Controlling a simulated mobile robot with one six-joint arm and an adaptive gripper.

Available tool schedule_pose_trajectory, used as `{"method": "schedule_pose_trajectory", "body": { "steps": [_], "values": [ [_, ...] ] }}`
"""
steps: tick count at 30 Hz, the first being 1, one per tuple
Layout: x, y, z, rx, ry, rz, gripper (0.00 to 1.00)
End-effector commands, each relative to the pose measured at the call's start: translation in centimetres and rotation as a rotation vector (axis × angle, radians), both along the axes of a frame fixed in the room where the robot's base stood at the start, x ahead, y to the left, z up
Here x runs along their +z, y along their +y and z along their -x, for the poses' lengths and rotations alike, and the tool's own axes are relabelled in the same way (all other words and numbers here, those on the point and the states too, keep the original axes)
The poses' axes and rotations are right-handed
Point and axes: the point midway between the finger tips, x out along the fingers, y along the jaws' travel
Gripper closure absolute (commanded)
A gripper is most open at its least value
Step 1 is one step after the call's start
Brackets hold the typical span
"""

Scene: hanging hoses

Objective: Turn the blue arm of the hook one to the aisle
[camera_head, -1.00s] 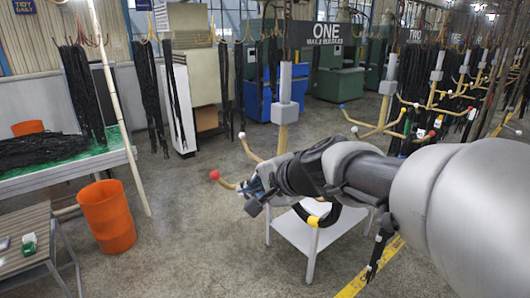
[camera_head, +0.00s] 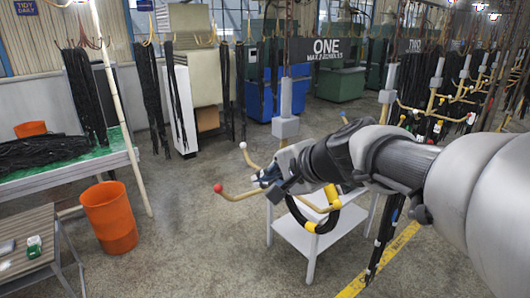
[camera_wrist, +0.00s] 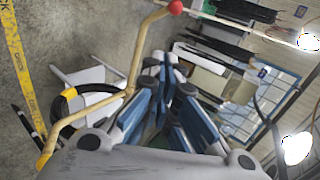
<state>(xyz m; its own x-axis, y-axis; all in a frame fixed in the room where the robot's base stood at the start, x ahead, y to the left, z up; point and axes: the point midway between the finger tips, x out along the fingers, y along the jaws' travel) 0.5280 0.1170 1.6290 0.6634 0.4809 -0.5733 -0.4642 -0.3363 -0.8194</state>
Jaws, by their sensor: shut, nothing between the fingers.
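Hook one hangs below the ONE sign (camera_head: 335,50) as a grey post (camera_head: 286,110) with thin tan arms. Its red-tipped arm (camera_head: 238,194) reaches left, and its white-tipped arm (camera_head: 250,161) points back left. The blue tip (camera_head: 343,117) shows just above my arm, which hides the rest of that blue arm. My gripper (camera_head: 264,177) is shut and empty, in front of the hook between the red-tipped arm and the post. In the wrist view my blue fingers (camera_wrist: 165,95) are together, with the red-tipped arm (camera_wrist: 138,55) left of them. I cannot tell whether they touch it.
A black loop with yellow bands (camera_head: 325,208) is below my wrist, over a white table (camera_head: 290,236). An orange bin (camera_head: 108,217) and a green-topped table (camera_head: 65,165) stand left. More hooks (camera_head: 437,85) hang at right, beside a yellow floor line (camera_head: 390,262). The floor centre-left is clear.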

Motion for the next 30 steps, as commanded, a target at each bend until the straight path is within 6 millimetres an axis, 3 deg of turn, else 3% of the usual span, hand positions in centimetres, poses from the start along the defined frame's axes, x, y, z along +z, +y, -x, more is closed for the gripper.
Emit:
{"method": "schedule_pose_trajectory", "body": {
  "steps": [5, 30],
  "values": [
    [0.1, -0.3, 0.4, 0.000, -0.002, 0.001, 1.00],
    [0.0, -5.3, 7.2, -0.002, -0.002, 0.001, 1.00]
  ]
}}
